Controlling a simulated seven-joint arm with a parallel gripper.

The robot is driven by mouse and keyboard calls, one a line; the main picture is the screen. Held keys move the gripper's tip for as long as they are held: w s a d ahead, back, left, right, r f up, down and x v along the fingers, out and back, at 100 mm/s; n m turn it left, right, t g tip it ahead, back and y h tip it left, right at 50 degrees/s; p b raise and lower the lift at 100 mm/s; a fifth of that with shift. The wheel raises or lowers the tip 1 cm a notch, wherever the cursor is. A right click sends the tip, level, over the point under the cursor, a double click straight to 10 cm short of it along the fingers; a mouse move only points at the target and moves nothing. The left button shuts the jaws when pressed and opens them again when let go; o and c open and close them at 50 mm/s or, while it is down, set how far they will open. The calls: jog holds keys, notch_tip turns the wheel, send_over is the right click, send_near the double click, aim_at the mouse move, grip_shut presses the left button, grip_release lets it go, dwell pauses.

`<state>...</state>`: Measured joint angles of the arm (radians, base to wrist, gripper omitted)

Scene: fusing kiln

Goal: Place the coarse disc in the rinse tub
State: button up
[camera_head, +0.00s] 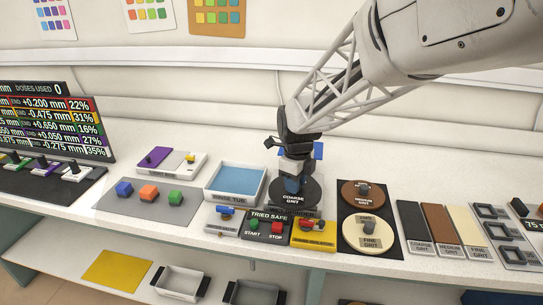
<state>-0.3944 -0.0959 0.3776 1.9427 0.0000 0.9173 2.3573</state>
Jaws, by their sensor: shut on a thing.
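The coarse disc (312,194) is dark, round and labelled "COARSE GRIT". My gripper (291,184) points down over its middle and is shut on it; the jaws hide the part they hold. I cannot tell whether the disc rests on the surface below or hangs a little above it. The rinse tub (236,198) is a white rectangular tub with a blue inside, just left of the disc. Its label is on the front wall, and no disc shows in it.
A medium disc (349,196) and a fine disc (353,236) lie on a dark mat to the right. A start/stop box (266,229) stands in front.

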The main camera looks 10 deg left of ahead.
jog(key=w+a, duration=0.6)
jog(key=a, duration=0.3)
send_over(238, 187)
jog(key=shift+a+f, duration=0.1)
jog(key=shift+f, duration=0.15)
jog(key=shift+f, duration=2.5)
jog(key=shift+f, duration=2.5)
jog(key=shift+f, duration=0.1)
